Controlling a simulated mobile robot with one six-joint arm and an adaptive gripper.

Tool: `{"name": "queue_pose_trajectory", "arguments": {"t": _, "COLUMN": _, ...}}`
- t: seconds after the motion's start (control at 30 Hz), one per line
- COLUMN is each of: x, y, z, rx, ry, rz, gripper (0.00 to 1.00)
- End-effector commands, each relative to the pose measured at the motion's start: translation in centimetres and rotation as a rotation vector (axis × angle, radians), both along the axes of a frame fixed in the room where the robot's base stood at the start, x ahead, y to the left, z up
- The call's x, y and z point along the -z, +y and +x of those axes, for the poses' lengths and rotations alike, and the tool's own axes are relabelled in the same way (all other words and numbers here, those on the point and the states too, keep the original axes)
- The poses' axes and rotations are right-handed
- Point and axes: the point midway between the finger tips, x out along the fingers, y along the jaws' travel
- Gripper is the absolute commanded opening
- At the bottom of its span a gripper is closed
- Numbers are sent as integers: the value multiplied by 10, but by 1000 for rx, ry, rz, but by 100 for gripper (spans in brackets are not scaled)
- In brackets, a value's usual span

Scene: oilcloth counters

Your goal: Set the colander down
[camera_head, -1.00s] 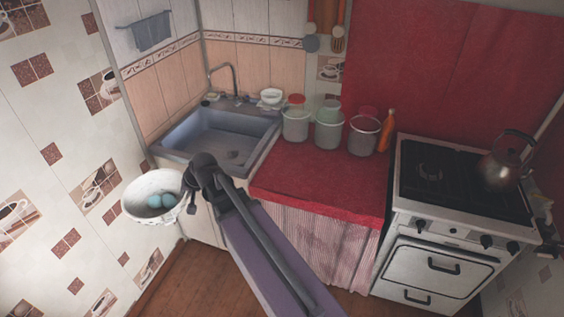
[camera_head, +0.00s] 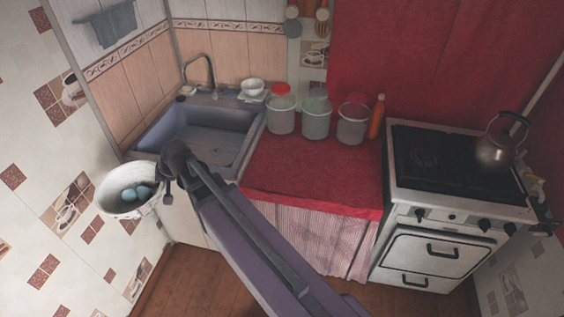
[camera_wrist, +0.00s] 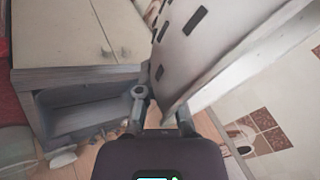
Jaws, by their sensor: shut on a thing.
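The white colander (camera_head: 117,207) hangs in the air at the left of the head view, in front of the patterned wall and the sink cabinet. It holds a few blue egg-like things (camera_head: 136,193). My gripper (camera_head: 164,188) is shut on its right rim. In the wrist view the colander's slotted white wall (camera_wrist: 215,45) fills the upper right, and my gripper's fingers (camera_wrist: 160,112) are at its lower edge. The colander is off every surface. The exact finger contact is hard to make out.
The sink (camera_head: 200,140) lies behind the colander. The red-covered counter (camera_head: 310,175) has a clear front part, with several jars (camera_head: 316,118) and an orange bottle (camera_head: 377,117) along its back. The stove (camera_head: 450,200) with a kettle (camera_head: 495,150) stands at right.

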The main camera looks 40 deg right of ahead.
Motion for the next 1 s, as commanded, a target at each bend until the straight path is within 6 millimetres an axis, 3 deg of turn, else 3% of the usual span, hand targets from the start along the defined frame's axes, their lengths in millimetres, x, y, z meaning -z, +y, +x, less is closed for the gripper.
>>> {"name": "queue_pose_trajectory", "arguments": {"t": 0.37, "x": 1, "y": -1, "z": 0, "rx": 2, "ry": 0, "rz": 1, "gripper": 0}}
{"name": "queue_pose_trajectory", "arguments": {"t": 0.57, "x": 6, "y": -14, "z": 1, "rx": 27, "ry": 0, "rz": 1, "gripper": 0}}
{"name": "queue_pose_trajectory", "arguments": {"t": 0.77, "x": 18, "y": -48, "z": 2, "rx": 90, "ry": -1, "rz": 3, "gripper": 0}}
{"name": "queue_pose_trajectory", "arguments": {"t": 1.0, "x": 37, "y": -106, "z": 1, "rx": 200, "ry": -2, "rz": 7, "gripper": 0}}
